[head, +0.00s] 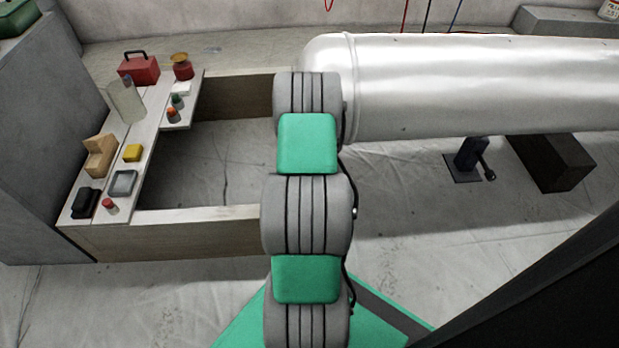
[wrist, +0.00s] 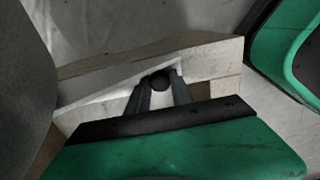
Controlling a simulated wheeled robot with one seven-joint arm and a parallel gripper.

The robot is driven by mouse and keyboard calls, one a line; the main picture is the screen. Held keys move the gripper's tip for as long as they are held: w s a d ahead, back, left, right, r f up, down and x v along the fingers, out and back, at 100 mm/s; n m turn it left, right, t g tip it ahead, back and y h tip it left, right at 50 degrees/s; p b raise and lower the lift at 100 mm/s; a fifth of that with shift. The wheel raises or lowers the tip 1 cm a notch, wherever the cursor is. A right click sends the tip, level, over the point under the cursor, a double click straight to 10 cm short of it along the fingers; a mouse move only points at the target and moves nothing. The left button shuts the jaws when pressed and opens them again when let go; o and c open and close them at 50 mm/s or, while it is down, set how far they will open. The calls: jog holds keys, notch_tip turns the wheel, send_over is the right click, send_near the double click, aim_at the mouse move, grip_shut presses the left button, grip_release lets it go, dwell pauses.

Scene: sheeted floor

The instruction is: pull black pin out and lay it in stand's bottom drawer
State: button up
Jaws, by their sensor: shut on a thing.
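My gripper (wrist: 160,78) shows in the wrist view, its two grey fingers closed around a dark round-ended thing, which I take to be the black pin (wrist: 160,83). Only its rounded dark end shows between the fingertips; the rest of it is hidden. Behind the fingertips is a pale, wood-like beam or ledge (wrist: 215,58); I cannot tell whether the pin is still seated in anything. In the head view my own arm hides the gripper and the pin. I cannot make out a stand with drawers in either view.
A low wooden frame (head: 185,240) at left carries white boards with a red toolbox (head: 138,70), a clear cylinder (head: 126,102), a wooden block (head: 99,155) and small items. A large silvery tank (head: 480,85) lies at right. A dark box (head: 550,160) is below it. Sheeted floor (head: 420,235) shows between.

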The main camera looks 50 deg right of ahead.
grip_shut()
jog(key=shift+r, duration=0.1)
jog(key=shift+r+p, duration=1.95)
jog(key=shift+r, duration=0.5)
jog(key=shift+r+p, duration=1.5)
jog(key=shift+r, duration=0.45)
